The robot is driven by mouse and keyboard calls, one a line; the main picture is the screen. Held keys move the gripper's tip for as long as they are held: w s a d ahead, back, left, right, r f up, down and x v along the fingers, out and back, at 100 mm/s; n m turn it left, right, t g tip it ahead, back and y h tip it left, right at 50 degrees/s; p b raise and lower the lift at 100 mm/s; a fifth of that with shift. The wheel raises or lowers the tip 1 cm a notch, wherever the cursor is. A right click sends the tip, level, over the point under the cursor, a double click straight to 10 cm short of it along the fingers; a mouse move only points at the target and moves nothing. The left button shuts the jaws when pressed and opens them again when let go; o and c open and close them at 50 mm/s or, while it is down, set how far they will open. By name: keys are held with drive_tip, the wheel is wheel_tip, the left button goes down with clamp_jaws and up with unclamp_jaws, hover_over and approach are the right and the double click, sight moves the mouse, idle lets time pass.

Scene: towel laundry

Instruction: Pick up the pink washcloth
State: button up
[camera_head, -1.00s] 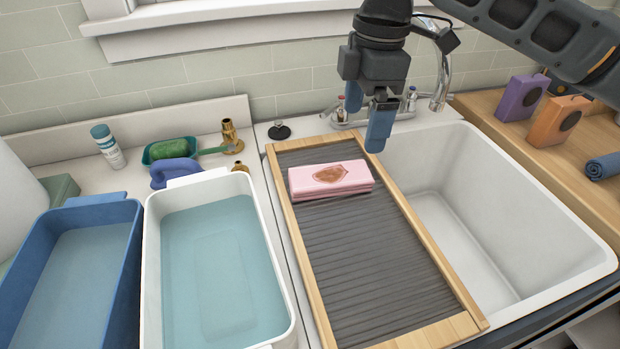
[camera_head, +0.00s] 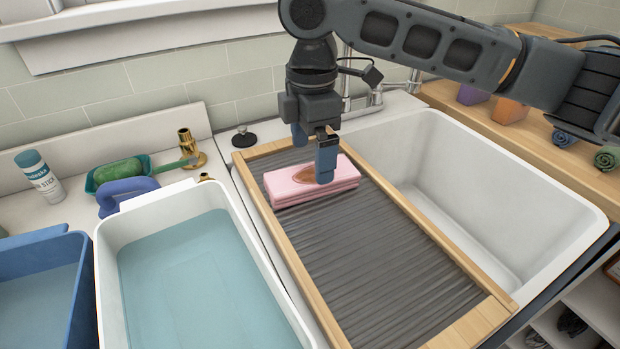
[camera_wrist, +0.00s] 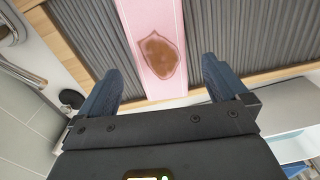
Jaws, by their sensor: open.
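The pink washcloth (camera_head: 338,178) lies folded on the dark ribbed washboard (camera_head: 390,265), near its far end. A brown stain marks its top, and it also shows in the wrist view (camera_wrist: 135,18). My gripper (camera_head: 312,160) hangs above the cloth, pointing down, and hides part of the stain in the head view. In the wrist view my gripper (camera_wrist: 160,80) is open and empty, with its two blue fingers on either side of the cloth's line. I cannot tell the exact height of the fingertips over the cloth.
An empty white sink (camera_head: 475,190) lies right of the washboard. A white basin (camera_head: 107,285) of water and a blue basin (camera_head: 85,290) stand to the left. A green soap dish (camera_head: 92,183), a blue brush (camera_head: 125,195), a brass fitting (camera_head: 188,148) and a faucet (camera_head: 348,85) are behind.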

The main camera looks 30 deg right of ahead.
sight(312, 173)
wheel_tip(312, 173, down, 4)
drive_tip(key=shift+f, duration=0.15)
drive_tip(key=c, duration=1)
drive_tip(key=shift+c, duration=0.2)
